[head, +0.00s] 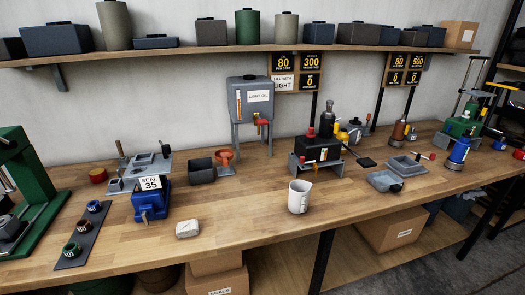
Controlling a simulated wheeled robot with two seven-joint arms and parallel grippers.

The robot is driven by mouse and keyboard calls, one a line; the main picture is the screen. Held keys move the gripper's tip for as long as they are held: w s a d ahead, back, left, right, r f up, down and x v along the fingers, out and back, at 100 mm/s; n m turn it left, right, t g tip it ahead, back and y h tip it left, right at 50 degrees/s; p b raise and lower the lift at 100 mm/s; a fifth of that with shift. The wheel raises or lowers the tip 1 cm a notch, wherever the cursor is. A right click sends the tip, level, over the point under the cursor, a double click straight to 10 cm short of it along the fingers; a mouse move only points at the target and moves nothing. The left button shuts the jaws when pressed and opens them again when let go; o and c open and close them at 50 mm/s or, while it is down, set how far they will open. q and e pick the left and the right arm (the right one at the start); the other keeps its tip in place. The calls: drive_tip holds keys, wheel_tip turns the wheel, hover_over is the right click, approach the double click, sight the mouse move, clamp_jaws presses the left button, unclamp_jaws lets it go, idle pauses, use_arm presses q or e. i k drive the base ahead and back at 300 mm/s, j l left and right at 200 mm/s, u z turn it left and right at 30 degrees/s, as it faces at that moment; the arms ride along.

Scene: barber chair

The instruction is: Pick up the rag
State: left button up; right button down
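A small pale, rounded block-like item (187,228) lies flat near the front edge of the wooden workbench (240,245); it looks like a folded rag, with a faint dark mark on top. Nothing touches it. Neither of my grippers shows in the head view.
A dark strip with several rings (83,235) lies left. Bare bench surrounds the pale item.

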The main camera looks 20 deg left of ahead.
sight(190, 228)
drive_tip(key=u, duration=1.5)
